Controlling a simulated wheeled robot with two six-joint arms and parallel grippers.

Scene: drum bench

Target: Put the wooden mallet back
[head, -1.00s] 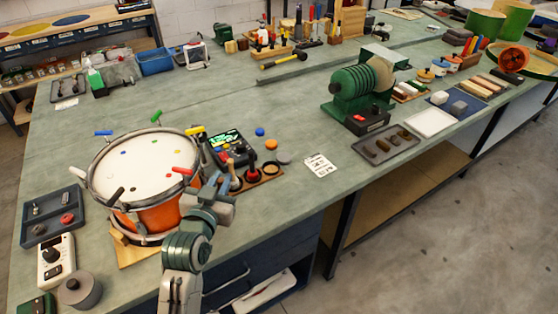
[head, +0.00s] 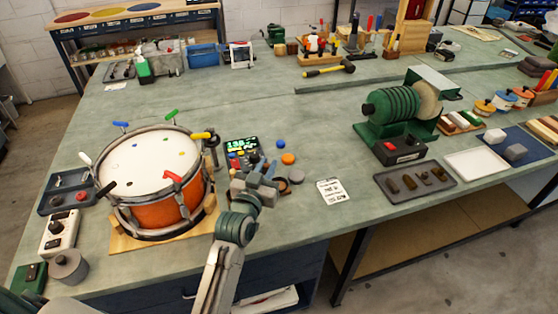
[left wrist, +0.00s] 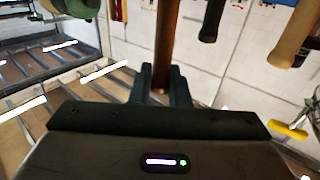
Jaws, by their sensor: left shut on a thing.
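My left gripper (head: 266,172) is over the bench, right of the drum, among the small tools by the lit display. In the left wrist view its jaws (left wrist: 165,88) are shut on a brown wooden handle (left wrist: 167,40), which I take to be the wooden mallet. The handle runs up out of that picture, so the mallet's head is not in view there. In the head view the gripper and tools overlap, and I cannot make out the mallet clearly. My right gripper is not in view.
The orange drum (head: 155,180) with coloured clamps stands close left of the gripper. The display unit (head: 242,148) is just behind it. A white card (head: 332,191) and a green machine (head: 400,120) are to the right. Other handles, including a tan one (left wrist: 295,35), show in the wrist view.

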